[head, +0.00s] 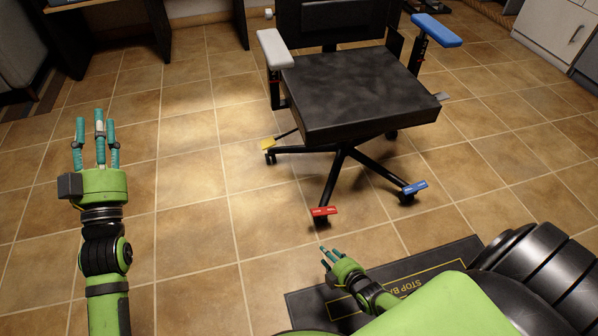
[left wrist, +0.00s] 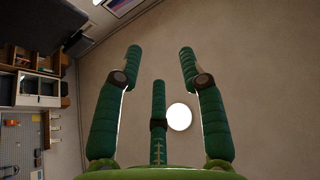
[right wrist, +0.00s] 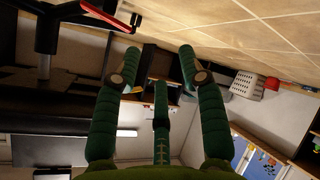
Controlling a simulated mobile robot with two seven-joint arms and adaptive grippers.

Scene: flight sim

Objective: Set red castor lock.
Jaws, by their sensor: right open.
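The red castor lock (head: 324,211) is a small red tab with white marks on the front castor of a black office chair (head: 350,92). In the right wrist view the red lock (right wrist: 106,15) shows at the top left, beyond the fingers. My right gripper (head: 328,255) is open and empty, low over the floor just below the red lock in the head view and apart from it; its fingers also show in the right wrist view (right wrist: 160,75). My left gripper (head: 97,135) is open and empty, raised at the left, far from the chair; its fingers fill the left wrist view (left wrist: 160,80).
A blue tab (head: 415,187) is on the right castor and a yellow tab (head: 267,144) on the left castor. The chair has a grey armrest (head: 274,48) and a blue armrest (head: 437,30). A black mat (head: 305,305) lies near my base. Tiled floor is clear on the left.

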